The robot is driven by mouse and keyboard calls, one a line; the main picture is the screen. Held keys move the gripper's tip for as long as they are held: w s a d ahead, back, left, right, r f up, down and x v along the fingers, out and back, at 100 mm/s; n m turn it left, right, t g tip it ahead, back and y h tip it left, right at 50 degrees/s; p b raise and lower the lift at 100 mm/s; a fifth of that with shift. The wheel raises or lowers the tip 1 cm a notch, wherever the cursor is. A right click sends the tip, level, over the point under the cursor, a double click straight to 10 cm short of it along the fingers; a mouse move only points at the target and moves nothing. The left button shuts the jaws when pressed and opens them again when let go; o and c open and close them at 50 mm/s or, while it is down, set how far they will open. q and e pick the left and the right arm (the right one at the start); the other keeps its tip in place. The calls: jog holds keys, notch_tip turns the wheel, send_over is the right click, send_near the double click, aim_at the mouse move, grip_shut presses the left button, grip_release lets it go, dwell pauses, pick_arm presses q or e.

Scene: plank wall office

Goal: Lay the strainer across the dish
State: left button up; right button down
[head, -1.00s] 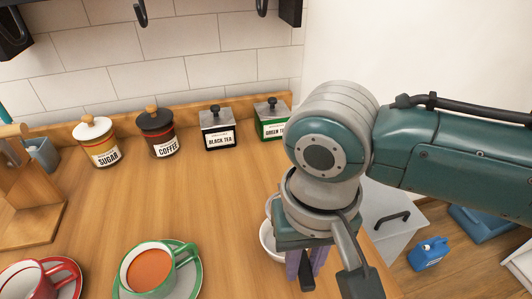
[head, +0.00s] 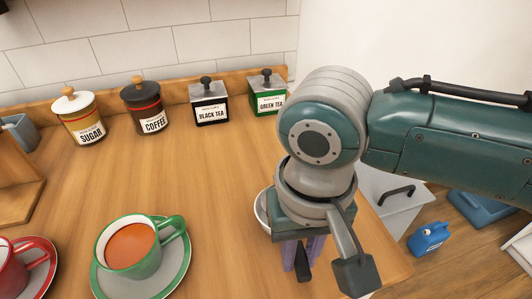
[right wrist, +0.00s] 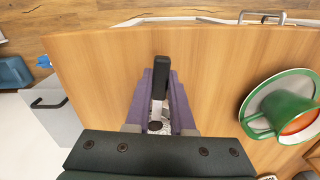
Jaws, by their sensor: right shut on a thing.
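My right gripper (head: 302,256) has purple fingers and is shut on the strainer's black handle (head: 303,268), above the right part of the wooden counter. In the right wrist view the handle (right wrist: 160,82) stands between the fingers, and a little of the strainer's metal mesh (right wrist: 160,127) shows near the gripper body. The rest of the strainer is hidden. A white dish (head: 261,208) shows only as a curved edge to the left of the gripper, mostly hidden behind it. I cannot tell whether the strainer touches the dish. My left gripper is out of view.
A green cup (head: 130,246) of orange-brown drink sits on a saucer (head: 172,270) at the front left, with a red cup (head: 10,268) further left. Sugar (head: 79,116), coffee (head: 145,105), black tea (head: 209,102) and green tea (head: 267,93) containers line the back. The middle counter is clear.

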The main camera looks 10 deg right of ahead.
jog(key=shift+f, duration=0.35)
jog(key=shift+f, duration=0.25)
dwell(0.4)
jog(key=c, duration=0.7)
grip_release()
